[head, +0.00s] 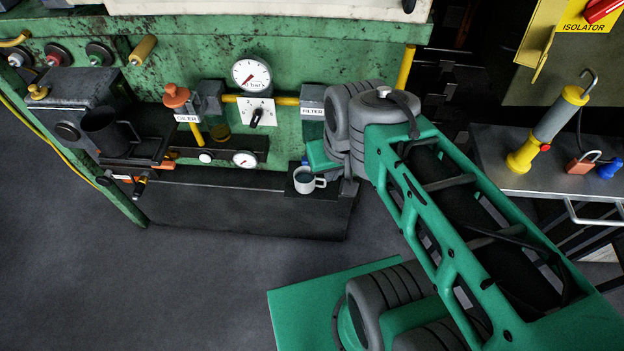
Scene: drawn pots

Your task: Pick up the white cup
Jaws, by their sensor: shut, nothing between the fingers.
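The white cup (304,185) stands upright at the right end of a low dark ledge (230,205). Its handle points to the right and its inside looks dark. My green and grey arm reaches in from the lower right. My gripper (318,160) is a small green end just above and behind the cup's right side. It is shut and holds nothing. My wrist partly hides it, and I cannot tell if it touches the cup.
A dark mug (106,133) stands on a small stand at the left. Behind the cup is a green machine panel with a pressure gauge (251,74), knobs and pipes. A metal bench (500,165) with a yellow and grey lamp (550,128) is at the right.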

